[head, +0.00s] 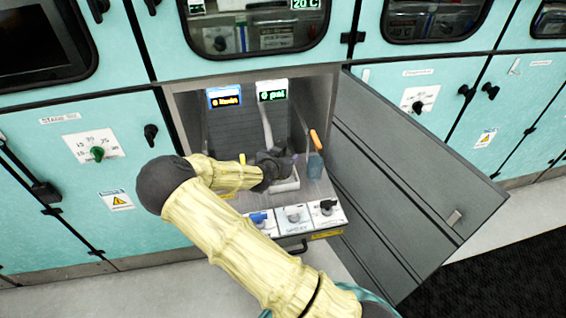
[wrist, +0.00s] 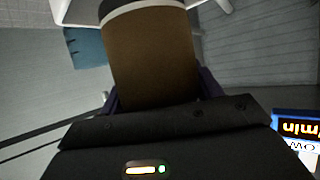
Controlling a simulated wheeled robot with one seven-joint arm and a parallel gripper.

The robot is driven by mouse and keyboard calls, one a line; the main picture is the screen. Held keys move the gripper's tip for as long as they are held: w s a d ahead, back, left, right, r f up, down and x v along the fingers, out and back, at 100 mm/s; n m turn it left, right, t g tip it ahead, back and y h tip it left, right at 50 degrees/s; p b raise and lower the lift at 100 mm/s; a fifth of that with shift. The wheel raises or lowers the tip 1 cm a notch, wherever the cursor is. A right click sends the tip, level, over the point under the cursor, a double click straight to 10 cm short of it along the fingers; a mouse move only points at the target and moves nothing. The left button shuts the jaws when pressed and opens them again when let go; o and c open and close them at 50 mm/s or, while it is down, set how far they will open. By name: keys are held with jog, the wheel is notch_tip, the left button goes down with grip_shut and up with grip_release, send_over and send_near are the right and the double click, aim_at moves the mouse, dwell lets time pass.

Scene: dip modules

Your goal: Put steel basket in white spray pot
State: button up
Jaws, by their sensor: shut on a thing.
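My gripper (head: 284,161) reaches into the open cabinet bay. In the wrist view my gripper (wrist: 158,85) is shut on a thick brown handle-like piece (wrist: 150,45) with a dark and pale band at its far end. I cannot see a steel basket below this piece; whatever it joins is out of view. A white open-topped pot (head: 287,181) stands just below my gripper in the head view, partly hidden by it. White edges also show at the top of the wrist view. I cannot tell whether the held thing is inside the pot or above it.
A blue-grey container (head: 315,165) with an orange handle (head: 315,139) stands right of the pot. Displays (head: 224,97) are at the back. A panel with knobs (head: 293,215) is in front. The open grey door (head: 400,170) bounds the right side.

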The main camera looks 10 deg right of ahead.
jog(key=shift+f, duration=1.7)
jog(key=shift+f, duration=0.1)
jog(key=o, duration=1.1)
jog(key=shift+o, duration=0.2)
jog(key=shift+s+a+r, duration=0.1)
jog(key=shift+r, duration=0.1)
jog(key=v, duration=1.1)
jog(key=shift+s, duration=0.35)
